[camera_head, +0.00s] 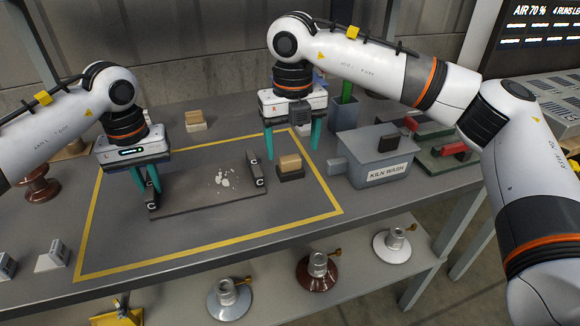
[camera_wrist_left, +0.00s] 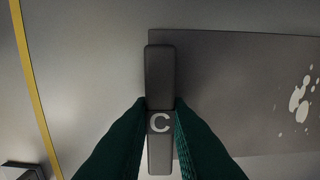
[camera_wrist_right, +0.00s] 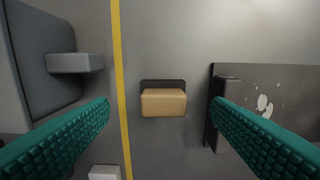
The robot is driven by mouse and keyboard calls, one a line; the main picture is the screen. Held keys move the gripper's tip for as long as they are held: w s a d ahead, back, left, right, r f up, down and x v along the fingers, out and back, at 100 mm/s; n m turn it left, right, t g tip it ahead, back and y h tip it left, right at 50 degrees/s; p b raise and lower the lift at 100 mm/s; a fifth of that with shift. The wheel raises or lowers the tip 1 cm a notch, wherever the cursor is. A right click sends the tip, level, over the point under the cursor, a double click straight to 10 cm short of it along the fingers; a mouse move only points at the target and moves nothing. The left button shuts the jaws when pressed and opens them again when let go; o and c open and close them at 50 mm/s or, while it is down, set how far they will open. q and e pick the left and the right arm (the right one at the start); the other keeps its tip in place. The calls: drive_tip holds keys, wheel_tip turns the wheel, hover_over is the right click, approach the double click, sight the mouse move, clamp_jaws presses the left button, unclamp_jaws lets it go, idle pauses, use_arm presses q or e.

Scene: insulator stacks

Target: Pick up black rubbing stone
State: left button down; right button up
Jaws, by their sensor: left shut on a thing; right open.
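A small block with a tan top and a black base, which looks like the black rubbing stone (camera_head: 291,177), sits on the table inside the yellow outline. It also shows in the right wrist view (camera_wrist_right: 163,83). My right gripper (camera_head: 292,154) is open above it, with the block between and beyond its fingers and not touched. My left gripper (camera_head: 147,190) is shut on a black end bar marked C (camera_wrist_left: 160,75) at the left end of a dark plate (camera_head: 205,200). A matching bar (camera_head: 257,172) stands at the plate's right end.
A grey kiln wash box (camera_head: 372,160) stands right of the block. Another tan-topped block (camera_head: 195,120) sits at the back. A brown insulator (camera_head: 38,184) stands at far left. The front of the outlined area is clear.

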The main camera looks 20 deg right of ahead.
sight(290, 157)
drive_tip(key=f, duration=0.5)
drive_tip(key=shift+w+a+f, duration=0.15)
drive_tip(key=shift+w+f, duration=0.15)
drive_tip(key=shift+c, duration=0.5)
drive_tip(key=c, duration=1.1)
wheel_tip(290, 157, up, 10)
drive_tip(key=shift+r, duration=0.1)
drive_tip(key=shift+c, duration=0.2)
